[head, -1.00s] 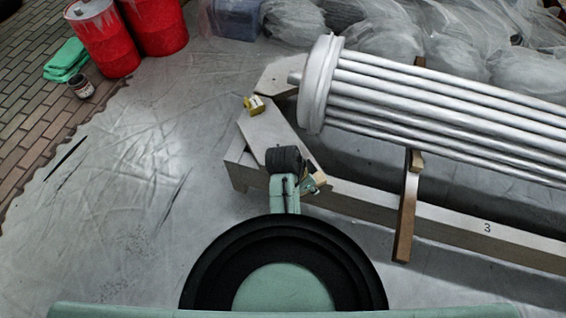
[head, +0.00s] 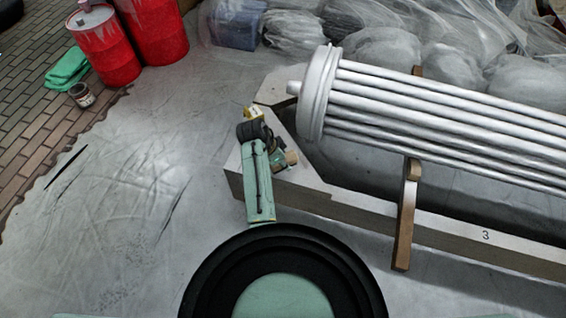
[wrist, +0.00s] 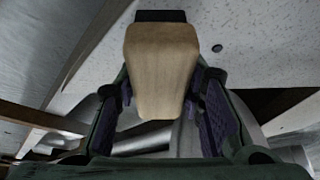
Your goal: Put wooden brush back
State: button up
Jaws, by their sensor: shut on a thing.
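The wooden brush (wrist: 160,70) shows large in the wrist view, a pale wooden block with a dark end at the top. My gripper (wrist: 165,108) is shut on it, with a finger on each side. In the head view the brush (head: 291,157) is a small tan piece at the right side of my gripper (head: 280,160), over the left end of the pale bench (head: 330,202). My own arm hides part of the bench and of the gripper there. I cannot tell whether the brush touches the bench.
A fluted white column (head: 430,115) lies along the bench on wooden supports (head: 405,215). Red drums (head: 105,45), a green cloth (head: 66,70) and a paint can (head: 81,95) stand at the upper left. The sheeted floor at left is mostly clear.

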jog(key=shift+f, duration=0.85)
jog(key=shift+f, duration=0.1)
jog(key=o, duration=1.1)
